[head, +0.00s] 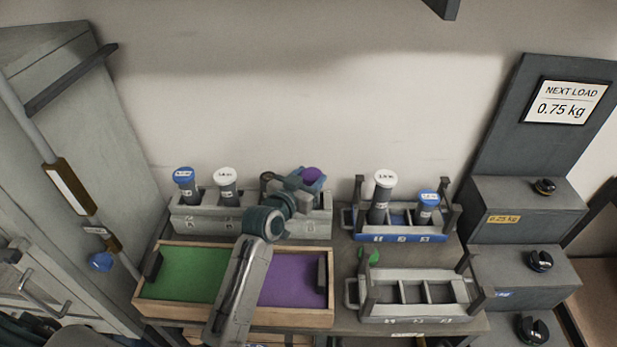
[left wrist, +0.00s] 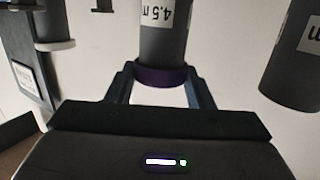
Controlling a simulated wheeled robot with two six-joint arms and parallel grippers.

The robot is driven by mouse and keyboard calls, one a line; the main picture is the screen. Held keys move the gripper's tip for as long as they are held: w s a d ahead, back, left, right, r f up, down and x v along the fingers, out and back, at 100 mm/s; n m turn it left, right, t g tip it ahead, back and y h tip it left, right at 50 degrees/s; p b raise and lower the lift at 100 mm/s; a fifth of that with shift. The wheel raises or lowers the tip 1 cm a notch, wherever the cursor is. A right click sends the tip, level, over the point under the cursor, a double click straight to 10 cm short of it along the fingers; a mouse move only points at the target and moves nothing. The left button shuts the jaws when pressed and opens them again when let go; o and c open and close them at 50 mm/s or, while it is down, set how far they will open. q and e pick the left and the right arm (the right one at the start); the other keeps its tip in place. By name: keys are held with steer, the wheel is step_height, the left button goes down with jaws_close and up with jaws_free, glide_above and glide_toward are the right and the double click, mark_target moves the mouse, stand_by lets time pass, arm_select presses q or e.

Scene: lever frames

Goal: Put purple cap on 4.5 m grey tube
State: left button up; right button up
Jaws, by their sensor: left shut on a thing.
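The purple cap (head: 312,174) is at the end of my left arm, above the right part of the back grey rack (head: 250,222). In the left wrist view, my left gripper (left wrist: 161,76) has a finger on each side of the purple cap (left wrist: 162,74) and is shut on it. The grey tube (left wrist: 165,30) labelled 4.5 m is in line with the cap, which meets its open end. I cannot tell whether the cap is fully seated. In the head view this tube is hidden behind my gripper. My right gripper is not in view.
Blue-capped (head: 186,188) and white-capped (head: 227,187) tubes stand left in the same rack. A blue rack (head: 400,237) to the right holds two capped tubes. An empty rack (head: 415,310) and a green-and-purple tray (head: 160,314) lie in front. Another tube (left wrist: 292,70) is close beside my gripper.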

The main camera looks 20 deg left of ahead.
arm_select(q)
steer(key=o, duration=1.1)
steer(key=shift+s, duration=0.25)
steer(key=b+v, duration=0.2)
steer(key=v, duration=0.8)
steer(key=shift+s+b, duration=0.2)
steer(key=shift+b, duration=0.2)
